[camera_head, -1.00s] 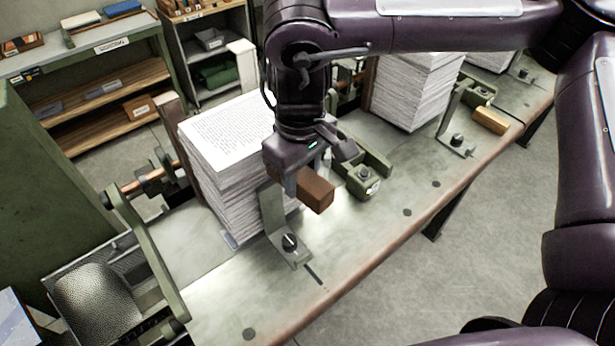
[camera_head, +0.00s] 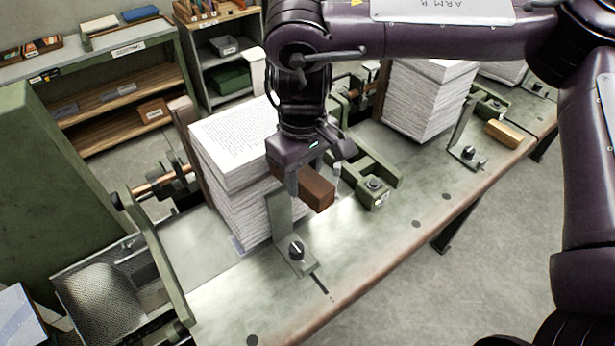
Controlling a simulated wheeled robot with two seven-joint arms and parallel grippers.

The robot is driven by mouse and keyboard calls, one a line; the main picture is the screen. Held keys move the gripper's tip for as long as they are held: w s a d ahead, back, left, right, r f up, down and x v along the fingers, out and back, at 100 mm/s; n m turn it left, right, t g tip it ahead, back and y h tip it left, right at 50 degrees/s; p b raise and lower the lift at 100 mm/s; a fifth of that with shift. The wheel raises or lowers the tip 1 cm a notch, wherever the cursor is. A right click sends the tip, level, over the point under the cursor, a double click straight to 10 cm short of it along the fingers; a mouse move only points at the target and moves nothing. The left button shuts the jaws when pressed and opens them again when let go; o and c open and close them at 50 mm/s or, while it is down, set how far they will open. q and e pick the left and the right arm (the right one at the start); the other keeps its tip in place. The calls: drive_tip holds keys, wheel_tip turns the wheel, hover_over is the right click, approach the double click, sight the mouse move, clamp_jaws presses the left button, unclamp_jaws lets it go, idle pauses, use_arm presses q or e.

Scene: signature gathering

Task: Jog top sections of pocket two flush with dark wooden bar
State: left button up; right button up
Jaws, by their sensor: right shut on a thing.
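My right gripper (camera_head: 314,186) is shut on a dark wooden bar (camera_head: 324,194) and holds it with one end toward me. The bar is at the front right side of a tall paper stack (camera_head: 232,175) with a printed top sheet (camera_head: 236,138). The gripper and arm hide the stack's right part, so I cannot tell whether the bar touches it. The upper sheets sit slightly out of line with those below. No pocket number is readable here. My left gripper is not in view.
An upright metal stop (camera_head: 280,222) with a black knob (camera_head: 296,249) stands in front of the stack. A green clamp block (camera_head: 374,190) lies to the right. Another paper stack (camera_head: 425,100) and a light wooden block (camera_head: 503,134) are farther right.

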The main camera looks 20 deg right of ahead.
sight(319, 189)
drive_tip(key=shift+w+a, duration=0.35)
drive_tip(key=shift+w, duration=0.55)
drive_tip(key=shift+s+d+r, duration=0.35)
drive_tip(key=shift+s, duration=0.6)
drive_tip(key=shift+s+d+r, duration=0.3)
drive_tip(key=shift+s+d, duration=0.05)
drive_tip(key=shift+s, duration=0.65)
drive_tip(key=shift+s+d+r, duration=0.35)
drive_tip(key=shift+s, duration=0.6)
